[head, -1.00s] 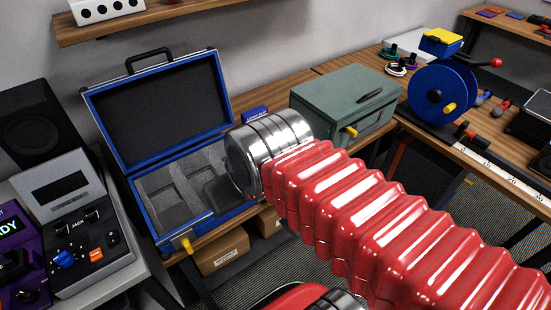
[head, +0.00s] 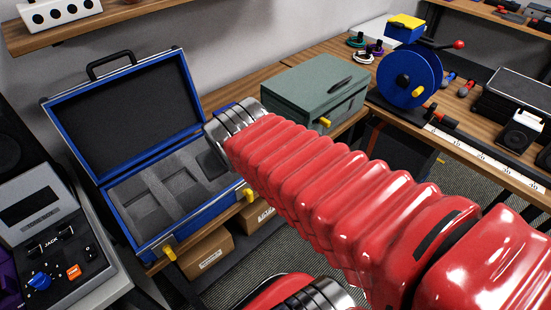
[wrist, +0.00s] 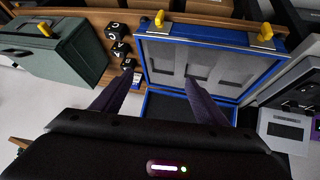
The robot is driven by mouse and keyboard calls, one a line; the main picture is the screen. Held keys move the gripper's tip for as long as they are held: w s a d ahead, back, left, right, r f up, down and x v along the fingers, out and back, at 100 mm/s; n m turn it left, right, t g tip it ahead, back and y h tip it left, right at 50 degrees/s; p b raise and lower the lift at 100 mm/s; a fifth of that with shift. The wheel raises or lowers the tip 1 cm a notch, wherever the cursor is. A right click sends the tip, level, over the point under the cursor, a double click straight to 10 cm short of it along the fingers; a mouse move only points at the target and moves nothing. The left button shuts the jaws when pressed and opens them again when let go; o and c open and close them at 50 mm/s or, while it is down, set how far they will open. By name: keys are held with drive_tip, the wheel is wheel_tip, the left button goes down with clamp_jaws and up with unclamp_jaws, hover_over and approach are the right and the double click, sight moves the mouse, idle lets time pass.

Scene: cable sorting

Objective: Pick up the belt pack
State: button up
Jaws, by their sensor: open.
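I cannot pick out the belt pack with certainty in either view. A small black device with a pale face (head: 520,132) on the right bench may be it, but it is too small to tell. My gripper (wrist: 158,76) is open in the wrist view, its two dark fingers spread wide with nothing between them. Beyond the fingers lies the open blue case (wrist: 212,42), whose grey foam has several cutouts that look empty. In the head view the case (head: 188,224) stands left of my arm's metal cuff, which mostly hides the gripper.
A green-grey metal box (head: 312,90) stands right of the case; it also shows in the wrist view (wrist: 60,55). Black lettered cubes (wrist: 119,50) lie between them. A blue cable reel (head: 408,77) stands on the right bench. A grey jack console (head: 50,240) is at left.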

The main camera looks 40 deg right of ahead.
drive_tip(key=w+d+f+t+h, duration=0.15)
drive_tip(key=d+f, duration=0.25)
drive_tip(key=d, duration=0.5)
drive_tip(key=w+d+f+h, duration=0.1)
drive_tip(key=w+d+f, duration=0.2)
drive_tip(key=d, duration=0.7)
drive_tip(key=s+d+f+t+y, duration=0.2)
drive_tip(key=s+f+t+y, duration=0.2)
drive_tip(key=f, duration=0.6)
drive_tip(key=shift+s+d+f+t, duration=0.25)
drive_tip(key=shift+s+t, duration=0.4)
drive_tip(key=shift+s, duration=0.55)
drive_tip(key=shift+f+y, duration=0.1)
drive_tip(key=shift+y, duration=0.15)
drive_tip(key=shift+x, duration=4.3)
